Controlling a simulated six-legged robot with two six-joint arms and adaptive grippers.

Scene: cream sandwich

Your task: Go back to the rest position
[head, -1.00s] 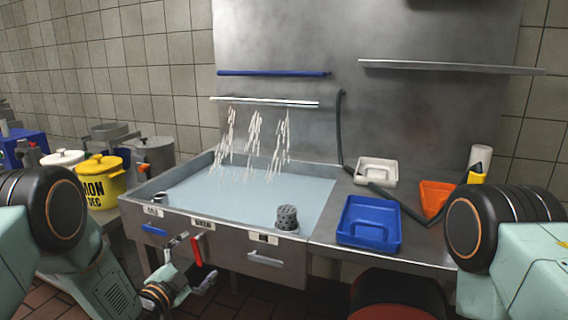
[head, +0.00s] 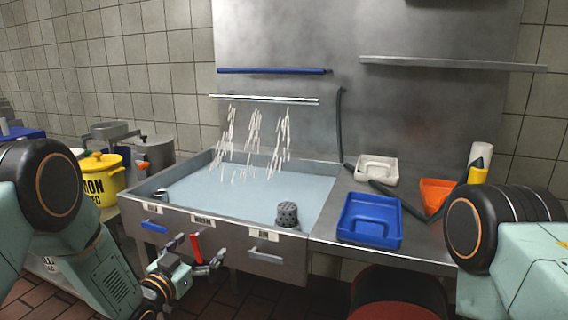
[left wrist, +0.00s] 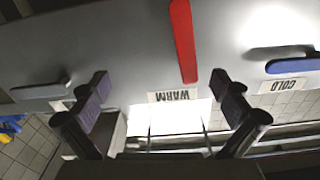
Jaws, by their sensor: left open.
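My left gripper (head: 193,257) is open and empty in front of the sink's front panel, close to the red WARM lever (head: 196,248). In the left wrist view its fingers (left wrist: 161,84) stand wide apart, with the red lever (left wrist: 183,40) and the WARM label (left wrist: 175,96) seen between them. I cannot tell whether a finger touches the lever. My right gripper is out of view; only part of the right arm shows at the right edge of the head view.
Water streams fall into the filled sink (head: 270,190), where a grey perforated cup (head: 287,215) stands. A yellow pot (head: 103,177) stands left.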

